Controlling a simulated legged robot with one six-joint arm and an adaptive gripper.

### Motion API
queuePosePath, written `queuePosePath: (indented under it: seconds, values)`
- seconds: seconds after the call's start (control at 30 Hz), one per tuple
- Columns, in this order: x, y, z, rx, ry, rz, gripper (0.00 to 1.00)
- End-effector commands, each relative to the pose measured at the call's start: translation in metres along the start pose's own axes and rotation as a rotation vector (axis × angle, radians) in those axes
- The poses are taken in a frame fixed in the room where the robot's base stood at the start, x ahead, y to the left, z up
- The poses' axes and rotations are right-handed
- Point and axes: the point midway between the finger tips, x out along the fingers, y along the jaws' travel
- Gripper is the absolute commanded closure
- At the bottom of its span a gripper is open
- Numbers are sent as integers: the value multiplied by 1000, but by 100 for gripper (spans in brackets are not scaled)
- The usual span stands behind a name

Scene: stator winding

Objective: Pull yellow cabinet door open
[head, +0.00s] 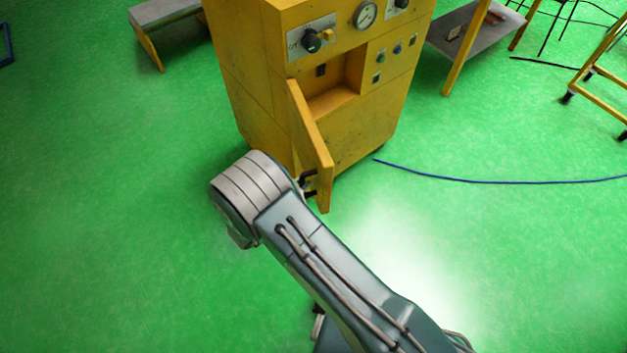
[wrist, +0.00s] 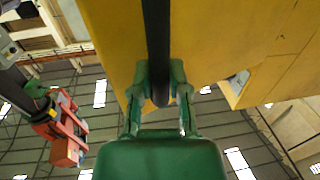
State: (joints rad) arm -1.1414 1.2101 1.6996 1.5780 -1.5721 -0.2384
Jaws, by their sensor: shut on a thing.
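The yellow cabinet (head: 260,85) stands at the top middle of the head view. Its yellow door (head: 312,145) is swung outward, and the open compartment (head: 337,88) shows behind it. In the wrist view the door (wrist: 112,45) fills the top middle, with a black bar handle (wrist: 156,35) running down it. My green gripper (wrist: 158,88) is shut on the handle, one finger on each side of the bar near its lower end. In the head view my arm's wrist hides most of the gripper, beside the door's outer face.
A blue cable (head: 490,181) lies on the green floor right of the cabinet. A grey-topped table (head: 475,32) and a yellow-framed cart (head: 600,80) stand at the right. A low bench (head: 165,12) stands at the upper left. The floor left of the cabinet is clear.

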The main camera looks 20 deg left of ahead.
Motion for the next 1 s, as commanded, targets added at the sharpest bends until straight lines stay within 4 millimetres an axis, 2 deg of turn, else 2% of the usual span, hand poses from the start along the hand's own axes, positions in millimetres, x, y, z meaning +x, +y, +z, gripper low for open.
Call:
queuePosePath:
  seconds: [0.03,0.1,0.53,0.57,0.6,0.63,1.0]
  values:
    - [-1,-7,-2,11,0,-9,100]
    - [-2,-8,-3,11,0,-8,100]
    - [-3,-9,-3,12,-1,-5,100]
    - [-3,-9,-3,12,-1,-5,65]
    - [-3,-9,-3,13,-1,-5,47]
    - [-3,-9,-3,12,0,-5,43]
    - [-5,-5,-2,8,-1,-3,43]
